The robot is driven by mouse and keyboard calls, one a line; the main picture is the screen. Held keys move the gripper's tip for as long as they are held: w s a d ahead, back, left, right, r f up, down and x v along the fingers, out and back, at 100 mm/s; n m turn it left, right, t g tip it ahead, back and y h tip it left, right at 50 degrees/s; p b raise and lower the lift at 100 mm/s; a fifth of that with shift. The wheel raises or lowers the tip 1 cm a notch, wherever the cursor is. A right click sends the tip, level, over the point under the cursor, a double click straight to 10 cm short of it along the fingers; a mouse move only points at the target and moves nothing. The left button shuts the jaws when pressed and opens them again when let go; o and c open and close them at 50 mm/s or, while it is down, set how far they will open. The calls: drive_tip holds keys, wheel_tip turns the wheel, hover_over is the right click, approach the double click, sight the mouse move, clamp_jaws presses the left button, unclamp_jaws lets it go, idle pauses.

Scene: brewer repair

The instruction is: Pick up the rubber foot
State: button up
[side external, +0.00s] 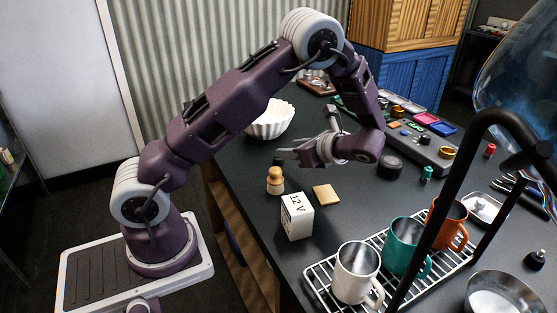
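No part is marked as the rubber foot, and I cannot tell for sure which one it is. A squat black round piece (390,166) lies on the dark table right of my wrist. A small black piece with a narrow top (535,260) stands at the far right of the table. Another small dark piece (278,161) shows just below my fingertips, partly hidden. My gripper (284,154) points left above the table, near the wooden peg-shaped piece (275,181). Its fingers are small and seen edge-on, so their opening is unclear. I see nothing held.
A white fluted bowl (270,122) is behind. A wire rack (322,282) holds mugs under a black bent pipe (432,205). Small coloured parts and trays crowd the back right.

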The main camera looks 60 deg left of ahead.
drive_tip(key=shift+w+a+f+m+y, duration=0.2)
drive_tip(key=shift+w+f+m, duration=0.05)
drive_tip(key=shift+f, duration=0.15)
drive_tip(key=shift+w+a+f+m+y, duration=0.15)
drive_tip(key=shift+w+f+m+y, duration=0.1)
drive_tip(key=shift+f, duration=0.1)
drive_tip(key=shift+w+a+f, duration=0.1)
drive_tip(key=shift+a+f, duration=0.15)
drive_tip(key=shift+a, duration=0.05)
drive_tip(key=x, duration=0.6)
drive_tip(key=shift+s+a+f, duration=0.1)
drive_tip(key=shift+s+f, duration=0.15)
drive_tip(key=shift+f, duration=0.25)
clamp_jaws()
